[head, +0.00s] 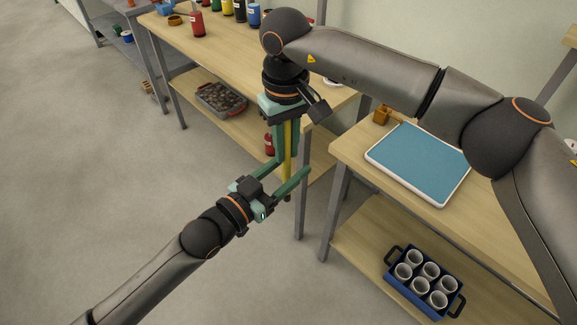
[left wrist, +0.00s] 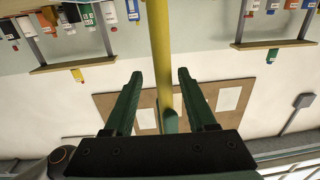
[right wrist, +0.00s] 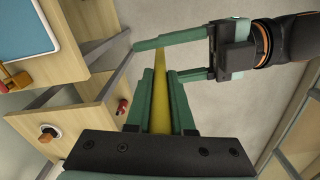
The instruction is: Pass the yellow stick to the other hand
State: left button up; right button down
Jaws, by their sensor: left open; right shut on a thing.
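The yellow stick (head: 288,150) hangs upright in the air in front of the workbenches. My right gripper (head: 286,150) points down and is shut on its upper part; in the right wrist view the stick (right wrist: 161,100) runs away between the fingers. My left gripper (head: 291,172) comes in from the lower left and is open, its fingers on either side of the stick's lower part. In the left wrist view the stick (left wrist: 160,50) stands between and beyond the open fingertips (left wrist: 160,78). I cannot tell whether a left finger touches it.
A wooden bench (head: 230,55) with bottles, including a red one (head: 196,23), stands behind. A grey bin (head: 221,98) is on its lower shelf. At right, a blue-topped tray (head: 418,160) lies on another bench, above a blue crate of white cups (head: 425,280). The floor at left is clear.

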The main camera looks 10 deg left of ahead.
pick_arm(q)
jog(key=shift+c, duration=0.4)
jog(key=c, duration=0.7)
jog(key=shift+s+d, duration=0.1)
grip_shut()
pick_arm(e)
jog(key=c, duration=0.7)
grip_release()
